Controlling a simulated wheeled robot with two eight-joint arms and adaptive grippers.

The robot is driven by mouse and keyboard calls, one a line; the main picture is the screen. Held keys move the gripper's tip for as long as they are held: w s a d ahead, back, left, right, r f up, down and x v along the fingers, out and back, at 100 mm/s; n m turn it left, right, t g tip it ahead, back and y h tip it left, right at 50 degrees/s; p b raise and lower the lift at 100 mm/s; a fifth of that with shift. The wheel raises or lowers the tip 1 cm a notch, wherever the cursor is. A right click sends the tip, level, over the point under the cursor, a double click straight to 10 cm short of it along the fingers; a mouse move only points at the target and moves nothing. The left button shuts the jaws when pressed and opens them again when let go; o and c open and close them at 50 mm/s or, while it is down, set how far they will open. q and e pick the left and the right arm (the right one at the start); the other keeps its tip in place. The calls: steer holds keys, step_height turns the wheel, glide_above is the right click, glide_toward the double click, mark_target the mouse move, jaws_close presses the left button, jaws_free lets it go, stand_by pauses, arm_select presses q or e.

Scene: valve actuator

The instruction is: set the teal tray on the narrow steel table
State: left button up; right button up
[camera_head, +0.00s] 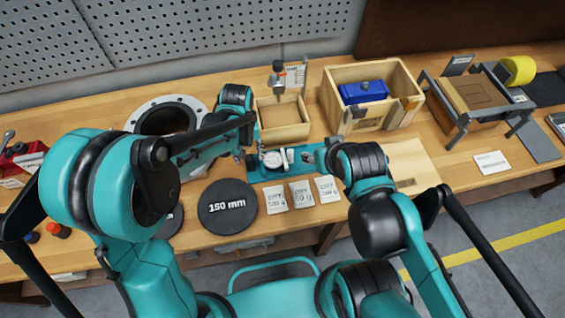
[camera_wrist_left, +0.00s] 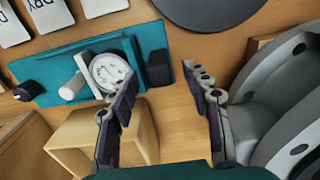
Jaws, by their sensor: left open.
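The teal tray (camera_head: 311,152) lies on the wooden bench in the head view, with a round white dial gauge (camera_head: 273,160) on it. In the left wrist view the tray (camera_wrist_left: 50,72) has a dark block at one end and a black knob at the other. My left gripper (camera_wrist_left: 165,100) is open and empty, its fingers apart near the block end of the tray. In the head view the left gripper (camera_head: 243,152) is partly hidden by its arm. My right arm covers the tray's right end; its gripper is hidden.
A wooden crate (camera_head: 335,104) with a blue actuator and an open wooden box (camera_head: 284,133) stand behind the tray. White packets (camera_head: 301,194) and a black 150 mm disc (camera_head: 228,206) lie in front. A large grey flange (camera_wrist_left: 270,110) is close beside the left fingers.

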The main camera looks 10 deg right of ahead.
arm_select(q)
step_height(320, 180, down, 2)
steer(key=shift+f, duration=0.15)
jaws_close()
stand_by(0.3)
